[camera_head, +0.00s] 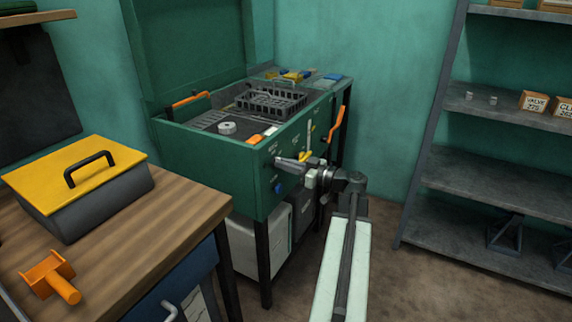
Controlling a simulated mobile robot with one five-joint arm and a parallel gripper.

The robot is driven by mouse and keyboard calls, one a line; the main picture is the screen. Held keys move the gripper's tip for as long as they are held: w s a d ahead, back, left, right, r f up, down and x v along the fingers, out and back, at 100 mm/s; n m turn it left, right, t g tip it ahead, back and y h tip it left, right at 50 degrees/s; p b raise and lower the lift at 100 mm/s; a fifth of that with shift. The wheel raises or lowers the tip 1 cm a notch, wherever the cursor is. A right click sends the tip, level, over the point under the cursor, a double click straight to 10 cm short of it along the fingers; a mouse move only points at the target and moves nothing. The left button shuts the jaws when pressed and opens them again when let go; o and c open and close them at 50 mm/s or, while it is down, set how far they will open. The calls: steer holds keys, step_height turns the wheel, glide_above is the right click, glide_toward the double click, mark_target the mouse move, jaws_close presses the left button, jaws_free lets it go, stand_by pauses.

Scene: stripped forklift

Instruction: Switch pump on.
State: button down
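The green washer-like cabinet (205,150) stands in the middle with its lid raised. Its front panel carries small labels, a blue knob (279,188), a yellow lever (305,156) and orange handles. I cannot read the labels, so I cannot tell which control is the pump switch. My gripper (278,162) is at the front panel, pointing left, just above the blue knob and left of the yellow lever. The fingers look narrow and close together. Whether they touch the panel or hold a control cannot be told. My gripper and wrist hide part of the panel.
A wooden workbench (150,235) at the left holds a grey box with a yellow lid (85,172) and an orange tool (52,277). A grey shelf unit (485,170) stands at the right. The floor between the cabinet and shelves is clear except for my arm.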

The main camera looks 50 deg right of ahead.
stand_by(0.3)
steer(key=shift+d+f+m, duration=0.1)
steer(key=shift+d+m, duration=0.05)
steer(key=shift+m, duration=3.3)
steer(key=shift+d+m, duration=0.1)
steer(key=shift+m, duration=3.35)
steer(key=c, duration=1.5)
jaws_free()
steer(key=shift+w, duration=0.1)
